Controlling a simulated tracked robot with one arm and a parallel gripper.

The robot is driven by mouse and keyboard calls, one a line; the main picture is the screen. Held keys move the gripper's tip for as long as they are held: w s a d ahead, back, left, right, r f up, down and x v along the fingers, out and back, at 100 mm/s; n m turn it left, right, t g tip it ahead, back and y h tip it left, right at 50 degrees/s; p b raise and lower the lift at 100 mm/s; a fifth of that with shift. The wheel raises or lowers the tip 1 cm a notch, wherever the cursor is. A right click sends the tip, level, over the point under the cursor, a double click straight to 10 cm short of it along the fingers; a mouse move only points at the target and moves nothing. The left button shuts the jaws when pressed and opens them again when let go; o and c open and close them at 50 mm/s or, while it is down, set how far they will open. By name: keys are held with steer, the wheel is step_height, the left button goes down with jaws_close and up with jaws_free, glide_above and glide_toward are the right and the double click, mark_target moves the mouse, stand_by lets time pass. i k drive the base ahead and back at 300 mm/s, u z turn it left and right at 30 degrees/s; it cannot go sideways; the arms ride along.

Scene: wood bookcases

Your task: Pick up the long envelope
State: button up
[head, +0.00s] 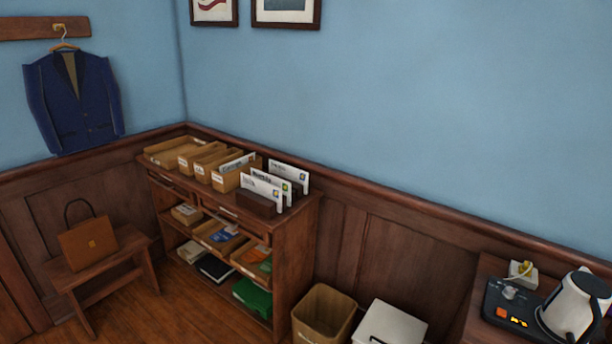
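Several white envelopes stand upright in a dark wood holder (256,202) at the right end of the low wooden bookcase's top. The front envelope (262,190), a middle envelope (270,180) and a rear envelope (290,175) overlap, so their full lengths are partly hidden. Another white envelope (238,162) stands in a tan box just to the left. I cannot tell for sure which is the long one. My gripper is not in view.
The bookcase (296,252) stands against the wall with boxes and papers on its shelves. A bench (100,264) with a brown bag (87,241) is at left. A bin (324,314), a white box (390,325) and a kettle (574,306) are at lower right.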

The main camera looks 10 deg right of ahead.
mark_target(268, 190)
steer(key=z, duration=0.15)
steer(key=i, duration=1)
steer(key=u, duration=0.1)
